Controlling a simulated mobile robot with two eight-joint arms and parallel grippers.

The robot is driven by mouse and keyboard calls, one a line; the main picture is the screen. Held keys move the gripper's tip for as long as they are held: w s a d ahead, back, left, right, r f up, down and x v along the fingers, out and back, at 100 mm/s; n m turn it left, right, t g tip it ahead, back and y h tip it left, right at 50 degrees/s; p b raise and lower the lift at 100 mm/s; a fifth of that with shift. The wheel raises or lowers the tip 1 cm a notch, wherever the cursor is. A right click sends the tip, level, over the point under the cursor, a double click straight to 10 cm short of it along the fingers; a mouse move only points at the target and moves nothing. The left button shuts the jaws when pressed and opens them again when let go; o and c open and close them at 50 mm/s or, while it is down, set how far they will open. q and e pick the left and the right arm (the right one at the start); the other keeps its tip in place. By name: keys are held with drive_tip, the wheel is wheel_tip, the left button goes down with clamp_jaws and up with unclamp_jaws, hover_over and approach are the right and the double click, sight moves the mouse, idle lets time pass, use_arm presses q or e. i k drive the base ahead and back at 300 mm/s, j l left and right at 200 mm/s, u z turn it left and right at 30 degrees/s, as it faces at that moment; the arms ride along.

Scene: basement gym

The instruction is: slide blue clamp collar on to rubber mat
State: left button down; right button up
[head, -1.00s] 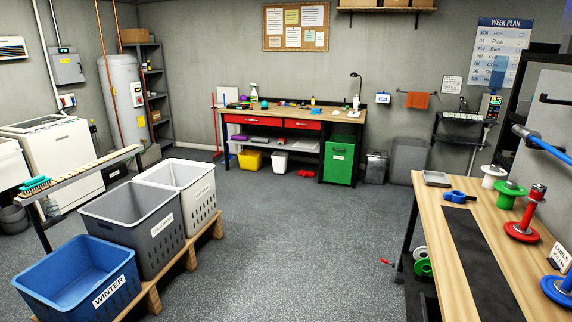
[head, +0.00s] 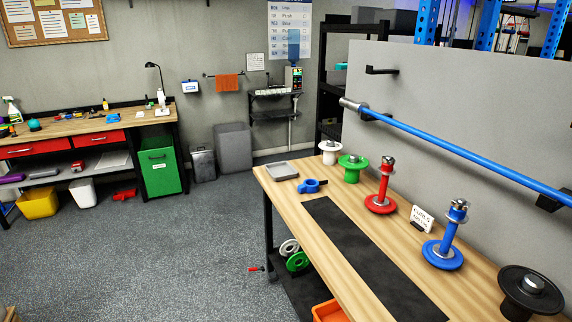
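The blue clamp collar (head: 311,186) lies on the wooden bench (head: 288,198) in the head view, near its far end. It is just beyond the far end of the rubber mat (head: 366,252), apart from it. The mat is a long dark strip lying flat along the bench top, with nothing on it. Neither of my grippers is in view.
A grey tray (head: 282,171) sits beyond the collar. A blue bar (head: 460,155) hangs above.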

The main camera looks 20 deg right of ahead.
sight(308, 187)
drive_tip(key=i+z, duration=0.15)
drive_tip(key=i, duration=0.65)
drive_tip(key=i+j+z, duration=0.2)
drive_tip(key=i, duration=0.6)
drive_tip(key=i+l+z, duration=0.1)
drive_tip(key=z, duration=0.3)
drive_tip(key=i+z, duration=0.5)
drive_tip(key=z, duration=0.25)
drive_tip(key=i+j+z, duration=0.1)
drive_tip(key=z, duration=0.25)
drive_tip(key=i+z, duration=0.55)
drive_tip(key=k+j, duration=0.05)
